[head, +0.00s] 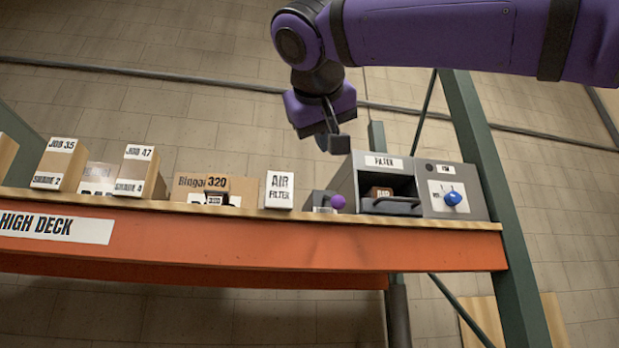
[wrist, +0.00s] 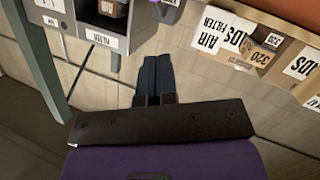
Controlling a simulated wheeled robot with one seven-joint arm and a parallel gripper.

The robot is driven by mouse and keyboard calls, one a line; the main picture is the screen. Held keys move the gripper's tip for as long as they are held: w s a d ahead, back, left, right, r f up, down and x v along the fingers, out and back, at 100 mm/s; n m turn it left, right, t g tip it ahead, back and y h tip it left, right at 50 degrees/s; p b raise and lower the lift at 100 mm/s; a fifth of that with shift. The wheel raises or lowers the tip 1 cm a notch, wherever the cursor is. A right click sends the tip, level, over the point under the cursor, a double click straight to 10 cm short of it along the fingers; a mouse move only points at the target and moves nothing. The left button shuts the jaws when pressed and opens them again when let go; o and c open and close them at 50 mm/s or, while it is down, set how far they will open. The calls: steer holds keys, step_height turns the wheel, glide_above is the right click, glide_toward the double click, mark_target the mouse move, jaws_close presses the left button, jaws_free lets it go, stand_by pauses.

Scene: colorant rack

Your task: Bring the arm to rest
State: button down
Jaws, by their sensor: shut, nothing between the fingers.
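My purple arm (head: 440,35) reaches in from the upper right of the head view. My gripper (head: 335,143) hangs from it above the shelf, in front of the grey filter box. In the wrist view my gripper (wrist: 155,72) has its two dark fingers side by side, closed and empty. The fingertips appear clear of the boxes.
The orange-fronted shelf (head: 250,240) carries the grey filter box (head: 341,179) with an open bay, a panel with a blue knob (head: 452,198), a purple ball knob (head: 338,202), an AIR FILTER box (head: 279,190) and several cartons (head: 140,172). A green upright (head: 490,190) stands at the right.

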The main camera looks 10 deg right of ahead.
steer(key=s+d+f+n+g+y, duration=0.1)
steer(key=d+f+g, duration=0.35)
steer(key=f, duration=0.85)
steer(key=d+f+g+y, duration=0.1)
steer(key=d+f, duration=0.6)
steer(key=f, duration=0.6)
steer(key=s+d+f+g+y, duration=0.1)
steer(key=s+d+f, duration=0.1)
steer(key=f, duration=0.6)
steer(key=s+d+f+m+g+y, duration=0.1)
steer(key=s+d+f, duration=0.1)
steer(key=s+f, duration=0.3)
steer(key=s+d+f+m+g+y, duration=0.1)
steer(key=s+d+f+g, duration=0.1)
steer(key=f, duration=0.9)
steer(key=shift+s+d, duration=0.3)
steer(key=shift+s, duration=0.4)
steer(key=c, duration=1.8)
jaws_free()
steer(key=shift+f, duration=0.1)
steer(key=shift+c, duration=0.2)
